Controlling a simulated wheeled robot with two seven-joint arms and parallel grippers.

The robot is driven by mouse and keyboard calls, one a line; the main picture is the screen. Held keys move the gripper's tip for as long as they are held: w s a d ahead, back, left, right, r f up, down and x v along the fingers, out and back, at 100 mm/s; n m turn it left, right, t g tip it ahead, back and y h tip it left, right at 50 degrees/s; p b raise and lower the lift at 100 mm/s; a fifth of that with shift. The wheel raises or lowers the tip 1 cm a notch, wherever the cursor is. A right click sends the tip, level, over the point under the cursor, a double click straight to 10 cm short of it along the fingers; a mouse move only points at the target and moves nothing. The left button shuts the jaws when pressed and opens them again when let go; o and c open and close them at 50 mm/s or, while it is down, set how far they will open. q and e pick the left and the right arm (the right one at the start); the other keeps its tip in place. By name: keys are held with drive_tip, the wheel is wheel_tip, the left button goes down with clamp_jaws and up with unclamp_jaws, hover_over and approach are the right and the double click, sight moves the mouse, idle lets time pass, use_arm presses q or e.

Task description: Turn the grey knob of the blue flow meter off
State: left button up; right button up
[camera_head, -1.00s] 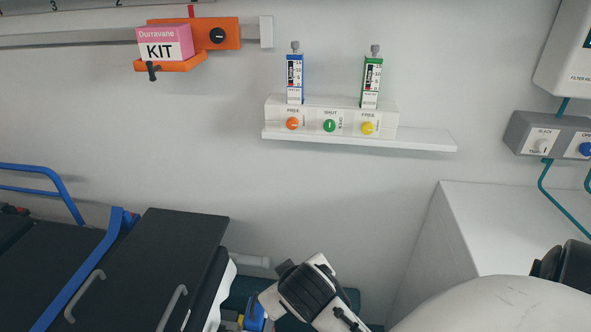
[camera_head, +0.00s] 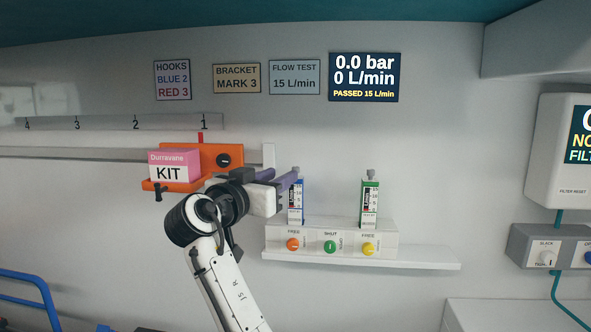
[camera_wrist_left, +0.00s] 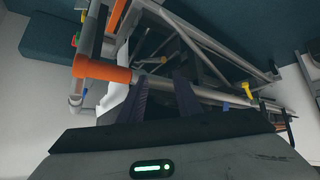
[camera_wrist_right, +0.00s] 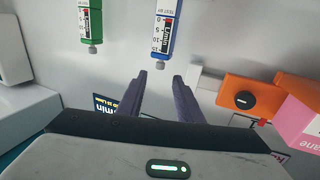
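The blue flow meter (camera_head: 297,207) stands upright on a white wall block, with its small grey knob on top (camera_head: 296,170). The right wrist view shows the blue meter (camera_wrist_right: 168,27) inverted, its grey knob (camera_wrist_right: 160,64) just beyond the fingertips and roughly centred between them. My right gripper (camera_wrist_right: 161,77) is open and empty. In the head view the right gripper (camera_head: 294,178) reaches in from the left at knob height, its purple fingers partly covering the meter's top. Contact cannot be told. My left gripper (camera_wrist_left: 160,82) is open, facing a metal frame; it is outside the head view.
A green flow meter (camera_head: 370,205) stands to the right on the same block (camera_head: 384,246), above orange, green and yellow knobs. An orange bracket (camera_head: 223,160) with a pink KIT box (camera_head: 172,166) is close left of my right gripper. A display (camera_head: 364,77) reads 0.0 bar, 0 L/min.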

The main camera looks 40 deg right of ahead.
sight(296, 169)
drive_tip(key=p+x, duration=0.2)
drive_tip(key=x, duration=0.7)
drive_tip(key=shift+f, duration=0.1)
clamp_jaws()
